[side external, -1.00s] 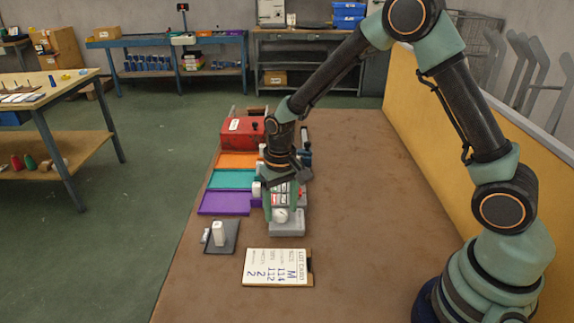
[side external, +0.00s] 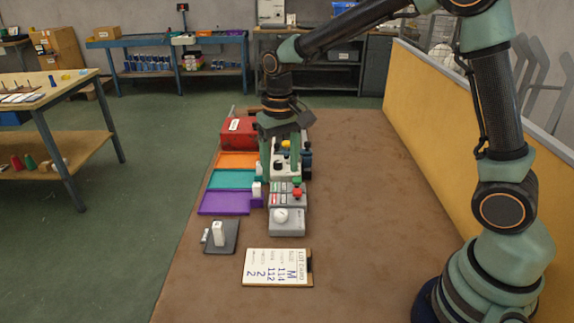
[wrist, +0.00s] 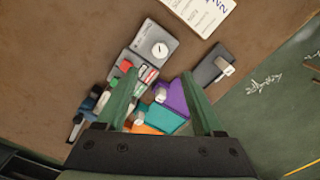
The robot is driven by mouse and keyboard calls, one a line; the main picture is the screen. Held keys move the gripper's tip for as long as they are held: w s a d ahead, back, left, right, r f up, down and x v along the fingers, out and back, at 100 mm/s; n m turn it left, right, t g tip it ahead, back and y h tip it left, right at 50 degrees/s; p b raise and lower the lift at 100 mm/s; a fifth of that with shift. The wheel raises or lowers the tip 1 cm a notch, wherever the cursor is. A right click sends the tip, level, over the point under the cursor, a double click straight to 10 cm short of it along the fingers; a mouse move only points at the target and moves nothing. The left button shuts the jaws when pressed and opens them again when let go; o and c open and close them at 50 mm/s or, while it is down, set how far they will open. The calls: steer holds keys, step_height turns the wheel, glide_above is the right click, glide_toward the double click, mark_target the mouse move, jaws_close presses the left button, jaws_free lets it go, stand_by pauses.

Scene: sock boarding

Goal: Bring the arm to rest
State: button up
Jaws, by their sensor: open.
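My gripper (side external: 280,172) points straight down above the row of small control boxes on the brown table (side external: 365,215). In the wrist view its two green fingers (wrist: 159,76) stand wide apart with nothing held between them. Below them are a grey box with a round white dial (side external: 287,222) and a box with red and green buttons (side external: 288,195). The dial box also shows in the wrist view (wrist: 150,38). The fingers partly hide the boxes farther back, and I cannot tell their exact clearance.
Orange (side external: 238,160), teal (side external: 231,179) and purple (side external: 224,203) trays lie left of the boxes, with a red box (side external: 238,134) behind. A dark stand with a white piece (side external: 220,235) and a lot card (side external: 275,267) lie nearer. A yellow panel (side external: 465,110) borders the right; the table's middle is clear.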

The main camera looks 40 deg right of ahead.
steer(key=s+d+r+n+t, duration=0.1)
steer(key=s+d+r+t, duration=0.1)
steer(key=s+r, duration=0.2)
steer(key=s+d+r+n+t, duration=0.1)
steer(key=s+d+r+t, duration=0.1)
steer(key=s+r, duration=0.3)
steer(key=s+t, duration=0.1)
steer(key=s, duration=0.3)
steer(key=shift+s+d+r+n+t, duration=0.3)
steer(key=shift+d+n, duration=0.1)
stand_by(0.6)
